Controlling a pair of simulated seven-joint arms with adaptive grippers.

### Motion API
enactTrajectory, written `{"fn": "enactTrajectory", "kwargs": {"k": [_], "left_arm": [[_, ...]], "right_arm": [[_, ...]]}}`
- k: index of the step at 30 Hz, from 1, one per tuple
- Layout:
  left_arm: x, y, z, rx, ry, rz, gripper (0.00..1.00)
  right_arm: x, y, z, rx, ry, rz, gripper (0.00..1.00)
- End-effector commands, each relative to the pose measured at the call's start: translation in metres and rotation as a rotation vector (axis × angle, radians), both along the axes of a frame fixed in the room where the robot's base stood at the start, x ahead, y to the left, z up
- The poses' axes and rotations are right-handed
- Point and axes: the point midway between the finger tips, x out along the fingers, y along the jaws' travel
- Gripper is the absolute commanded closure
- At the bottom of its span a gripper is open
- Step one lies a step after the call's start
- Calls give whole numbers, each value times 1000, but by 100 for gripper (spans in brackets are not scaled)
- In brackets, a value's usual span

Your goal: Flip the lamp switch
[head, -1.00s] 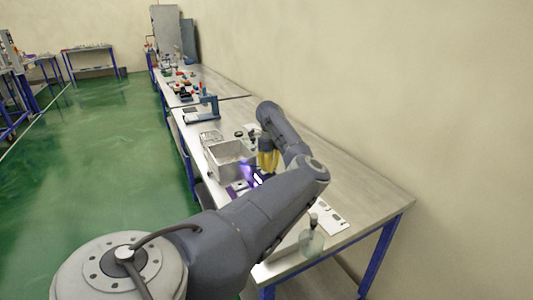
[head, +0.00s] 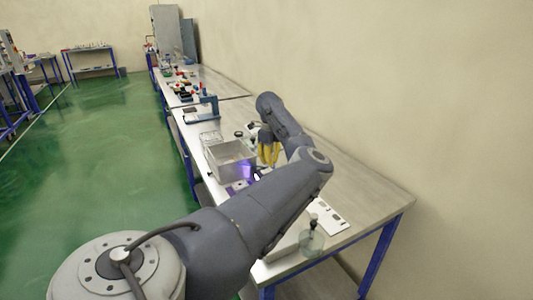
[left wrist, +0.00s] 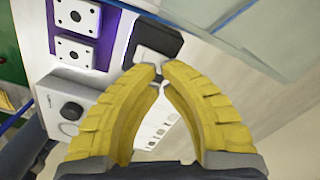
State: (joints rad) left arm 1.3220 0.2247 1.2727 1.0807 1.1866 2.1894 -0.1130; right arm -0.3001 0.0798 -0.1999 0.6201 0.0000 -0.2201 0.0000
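In the left wrist view a black block with a pale rocker (left wrist: 153,45), which looks like the switch, lies just beyond my fingertips. My left gripper (left wrist: 160,72) has yellow fingers whose tips are drawn together with nothing visible held between them; the tips are at the block's near edge, and I cannot tell whether they touch it. In the head view my left gripper (head: 268,154) is over the bench beside the metal box, and the switch cannot be made out there. A purple glow (head: 245,170) shows in front of the box. My right gripper is not in view.
An open metal box (head: 231,158) stands left of the gripper. A grey control box with a black knob (left wrist: 72,110) and purple-backed plates (left wrist: 75,50) are close by. A flask-like glass vessel (head: 311,242) and a white plate (head: 331,217) are nearer the bench's front end.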

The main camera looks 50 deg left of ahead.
Motion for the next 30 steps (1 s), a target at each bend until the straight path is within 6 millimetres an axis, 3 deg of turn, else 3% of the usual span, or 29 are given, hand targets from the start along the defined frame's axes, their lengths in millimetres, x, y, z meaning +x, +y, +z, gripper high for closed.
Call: {"fn": "enactTrajectory", "kwargs": {"k": [15, 30], "left_arm": [[0, 0, 31, 0, -1, 0, 100], [0, 0, 33, 0, -1, 0, 100]], "right_arm": [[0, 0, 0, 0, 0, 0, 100], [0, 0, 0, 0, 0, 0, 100]]}}
